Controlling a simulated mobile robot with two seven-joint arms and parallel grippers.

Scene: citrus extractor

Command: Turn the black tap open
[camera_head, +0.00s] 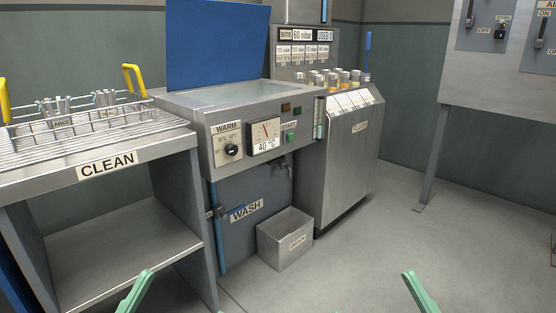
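A small black fitting that looks like a tap (281,163) sticks out from the front of the wash unit, under the green START button and above the drain bin (285,251). It is small and its handle position cannot be made out. A second black fitting (216,212) sits on the blue pipe at the left of the wash door. My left gripper (136,291) shows only as a green finger at the bottom edge, left of the bin. My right gripper (421,292) shows as a green finger at the bottom right. Both are apart from the taps, and their openings are out of frame.
The wash unit (236,190) has a dial, a gauge and a raised blue lid (218,45). A CLEAN rack table (130,152) with wire baskets stands left. A metal cabinet (340,165) with bottles stands right. Floor (400,250) is clear at the right.

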